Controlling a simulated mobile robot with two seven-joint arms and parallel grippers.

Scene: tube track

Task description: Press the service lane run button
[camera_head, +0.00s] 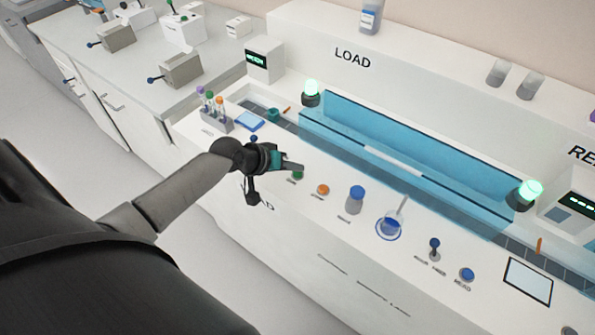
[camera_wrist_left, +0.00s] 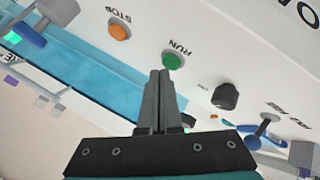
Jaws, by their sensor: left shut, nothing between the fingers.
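The green RUN button (camera_head: 298,176) sits on the white front panel in the head view, partly covered by my left gripper. In the left wrist view the green button (camera_wrist_left: 173,61) shows clearly under its RUN label, just beyond the fingertips. My left gripper (camera_head: 300,167) is shut and empty, and its tips (camera_wrist_left: 160,74) point at the panel close to the button. I cannot tell whether they touch it. The orange STOP button (camera_wrist_left: 119,29) is beside RUN; it also shows in the head view (camera_head: 323,189). My right gripper is not in view.
A black knob (camera_wrist_left: 226,96) is on the other side of RUN. A blue-capped vial (camera_head: 357,198), a beaker (camera_head: 389,228) and a lever (camera_head: 434,245) stand along the panel. Behind is a blue transparent cover (camera_head: 430,160). A tube rack (camera_head: 215,120) stands to the left.

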